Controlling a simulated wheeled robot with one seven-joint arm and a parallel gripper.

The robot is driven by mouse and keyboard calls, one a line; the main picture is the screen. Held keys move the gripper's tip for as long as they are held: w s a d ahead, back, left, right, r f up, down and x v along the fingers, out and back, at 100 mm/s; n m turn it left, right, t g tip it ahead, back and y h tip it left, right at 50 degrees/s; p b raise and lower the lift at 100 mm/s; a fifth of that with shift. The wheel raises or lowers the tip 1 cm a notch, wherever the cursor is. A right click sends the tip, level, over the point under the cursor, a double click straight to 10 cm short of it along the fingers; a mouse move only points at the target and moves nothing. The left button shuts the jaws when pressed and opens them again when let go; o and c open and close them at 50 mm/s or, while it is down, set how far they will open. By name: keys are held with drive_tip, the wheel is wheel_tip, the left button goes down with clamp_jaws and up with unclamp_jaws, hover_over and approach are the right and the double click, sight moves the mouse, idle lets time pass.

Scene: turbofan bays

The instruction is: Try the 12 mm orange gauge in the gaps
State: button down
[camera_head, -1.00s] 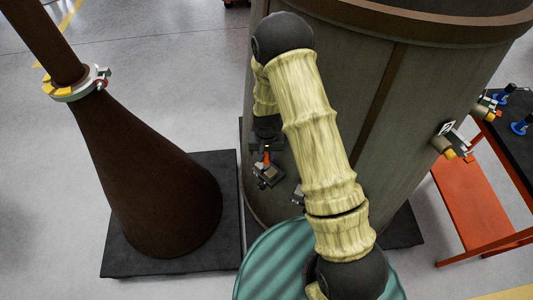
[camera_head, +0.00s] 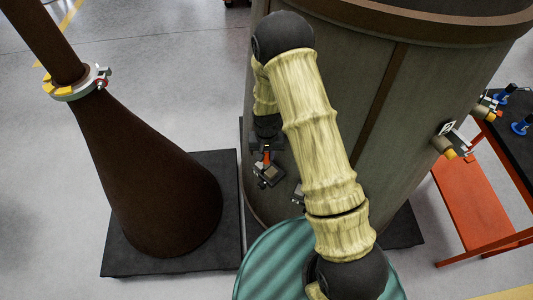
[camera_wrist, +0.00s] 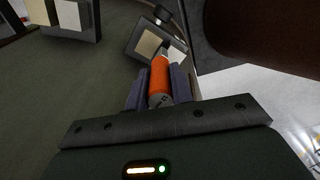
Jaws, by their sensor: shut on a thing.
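My gripper (camera_wrist: 162,90) is shut on the orange gauge (camera_wrist: 160,82), whose handle lies between the dark fingers in the wrist view. The gauge's pale tip points at a dark block (camera_wrist: 127,47) with a beige pad and a white pad side by side. The tip is at the gap between the pads; I cannot tell whether it is inside. In the head view the gauge (camera_head: 266,157) shows as a small orange spot just above the block (camera_head: 269,174), low on the grey-green casing. My arm hides part of this.
A second padded block (camera_wrist: 72,18) is at the upper left in the wrist view. The large casing (camera_head: 415,110) curves close beside my gripper. A brown cone (camera_head: 150,190) stands on a dark base to the left. An orange-framed table (camera_head: 475,200) is at the right.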

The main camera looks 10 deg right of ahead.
drive_tip(key=shift+f+b, duration=1.3)
drive_tip(key=shift+f, duration=0.45)
idle(1.3)
drive_tip(key=shift+r, duration=0.1)
idle(0.9)
drive_tip(key=shift+r+p, duration=2.1)
drive_tip(key=shift+r, duration=0.85)
drive_tip(key=shift+f, duration=0.2)
